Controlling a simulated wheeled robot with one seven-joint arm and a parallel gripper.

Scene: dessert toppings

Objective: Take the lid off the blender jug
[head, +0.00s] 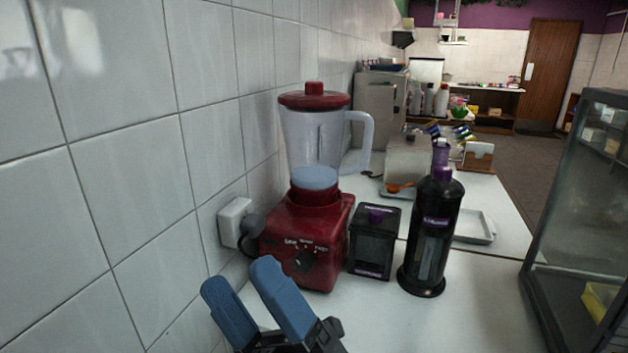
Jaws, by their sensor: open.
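The blender stands on the white counter against the tiled wall. Its red lid (314,97), with a small knob on top, sits on the clear jug (313,140). The jug has a handle on its right side and stands upright on the red base (306,240), which has a dial on its front. My gripper (240,285) is in the lower left, in front of and below the blender base. Its two blue fingers are apart, with nothing seen between them. It is well below the lid and apart from it.
A small black box (374,242) and a tall dark bottle (432,235) stand right of the blender. A wall socket (235,222) with a plug is left of it. A tray (475,228) lies behind the bottle. A glass case (585,220) is at right. The front counter is clear.

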